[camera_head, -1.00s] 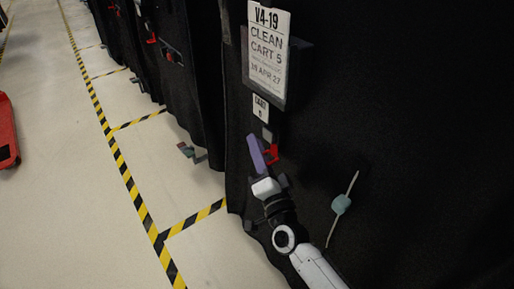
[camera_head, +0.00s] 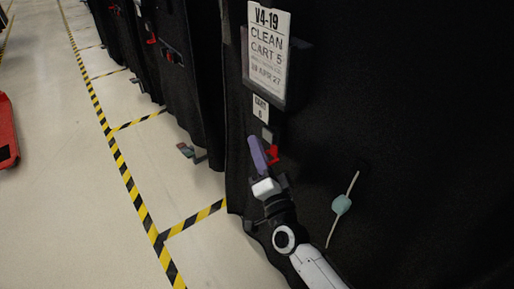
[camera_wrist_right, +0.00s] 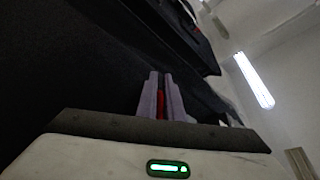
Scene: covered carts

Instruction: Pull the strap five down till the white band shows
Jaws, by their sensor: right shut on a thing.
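The black covered cart (camera_head: 400,120) bears a sign (camera_head: 267,50) reading "CLEAN CART 5". Below a small cart tag (camera_head: 261,106), a red piece of strap five (camera_head: 272,154) shows beside my gripper. My right gripper (camera_head: 257,147), with purple fingers, is at the strap, low on the cart's front. In the right wrist view my gripper (camera_wrist_right: 160,85) is shut on the red strap (camera_wrist_right: 161,104), which shows as a thin strip between the fingers. No white band can be made out. My left gripper is out of view.
More covered carts (camera_head: 170,70) stand up the row. A red object (camera_head: 7,132) stands at the left edge.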

